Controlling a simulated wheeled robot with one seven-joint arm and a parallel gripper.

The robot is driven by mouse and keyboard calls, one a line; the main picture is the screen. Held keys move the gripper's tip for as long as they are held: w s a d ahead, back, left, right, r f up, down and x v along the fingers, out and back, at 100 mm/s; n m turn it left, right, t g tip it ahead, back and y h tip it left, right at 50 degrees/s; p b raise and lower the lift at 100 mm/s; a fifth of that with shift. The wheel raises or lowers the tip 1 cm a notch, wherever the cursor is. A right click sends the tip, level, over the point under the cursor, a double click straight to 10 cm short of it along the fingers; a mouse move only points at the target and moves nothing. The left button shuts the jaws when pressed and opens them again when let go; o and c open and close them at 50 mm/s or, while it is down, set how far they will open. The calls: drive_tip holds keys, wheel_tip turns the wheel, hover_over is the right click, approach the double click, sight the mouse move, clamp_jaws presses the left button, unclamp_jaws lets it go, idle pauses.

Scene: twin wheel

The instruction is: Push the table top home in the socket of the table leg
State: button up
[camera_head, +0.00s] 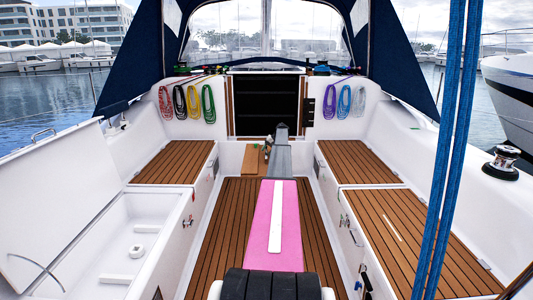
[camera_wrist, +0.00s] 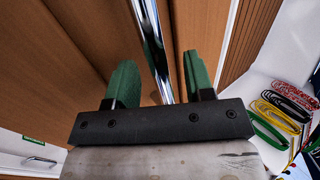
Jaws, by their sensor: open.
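My gripper (camera_wrist: 159,62) is open in the wrist view, its two green fingers apart. A shiny chrome tube (camera_wrist: 150,35) runs between the fingers and passes out of sight behind the dark gripper bar. I cannot tell if it touches either finger or if it is the table leg. Brown wooden panels (camera_wrist: 50,75), which look like the table top, lie beyond the fingers. In the head view, a plain brown wooden panel (camera_head: 253,163) shows at the far end of the cockpit, left of my arm. My arm hides part of that area, and no socket can be made out.
Slatted benches flank the cockpit: left (camera_head: 175,160) and right (camera_head: 415,240). An open white locker (camera_head: 115,265) stands at front left. Coiled ropes (camera_head: 194,103) hang beside the dark companionway (camera_head: 266,104). Blue ropes (camera_head: 447,130) cross the right side. Slatted floor (camera_head: 217,250) is clear.

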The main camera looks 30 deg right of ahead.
drive_tip(key=v, duration=1)
drive_tip(key=shift+s, duration=0.1)
